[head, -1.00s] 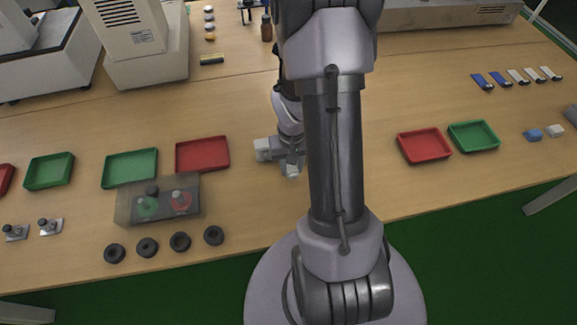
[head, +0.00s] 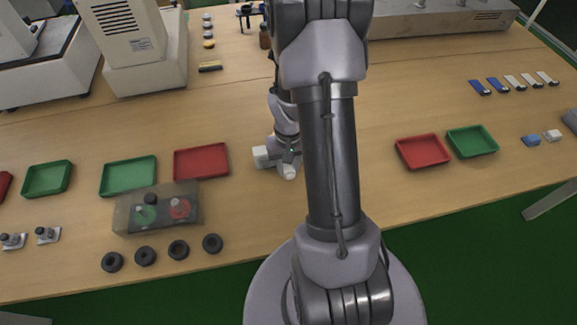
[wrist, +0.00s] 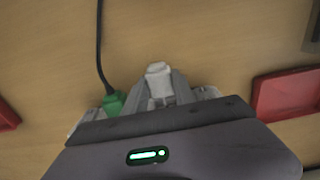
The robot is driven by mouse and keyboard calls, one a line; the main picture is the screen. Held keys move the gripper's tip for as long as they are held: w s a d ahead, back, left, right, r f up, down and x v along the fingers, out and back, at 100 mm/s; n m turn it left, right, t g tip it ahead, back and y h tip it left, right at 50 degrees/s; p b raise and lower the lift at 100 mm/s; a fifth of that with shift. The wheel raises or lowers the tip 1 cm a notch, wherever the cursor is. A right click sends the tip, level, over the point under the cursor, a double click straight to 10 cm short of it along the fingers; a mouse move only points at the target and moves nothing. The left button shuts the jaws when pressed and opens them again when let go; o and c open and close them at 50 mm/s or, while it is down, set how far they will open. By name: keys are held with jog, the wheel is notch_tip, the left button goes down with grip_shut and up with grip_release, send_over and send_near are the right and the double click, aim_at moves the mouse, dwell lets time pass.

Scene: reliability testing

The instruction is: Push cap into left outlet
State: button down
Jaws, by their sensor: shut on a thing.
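My gripper (wrist: 158,88) is shut on a small white piece (wrist: 158,69), which may be the cap. The piece shows between the fingertips in the wrist view. In the head view my gripper (head: 288,164) is over the table, right of the near-left red tray, apart from it. I cannot tell which part is the left outlet.
Several black round pieces (head: 146,256) line the front edge. A red tray (head: 201,161) and a green tray (head: 128,176) lie behind the box. Another red tray (head: 422,152) and green tray (head: 472,141) lie to the right. The table centre is mostly clear.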

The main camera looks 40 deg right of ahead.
jog(key=shift+w+d, duration=0.1)
jog(key=shift+w, duration=0.1)
dwell(0.5)
jog(key=shift+w+d, duration=0.2)
jog(key=shift+w, duration=0.1)
jog(key=shift+w+d, duration=0.1)
jog(key=shift+w, duration=0.1)
dwell(1.0)
jog(key=shift+w+d, duration=0.25)
jog(key=shift+w, duration=0.1)
jog(key=shift+w+d, duration=0.25)
jog(key=shift+w, duration=0.15)
dwell(1.3)
jog(key=c, duration=0.9)
grip_release()
jog(key=shift+c, duration=0.2)
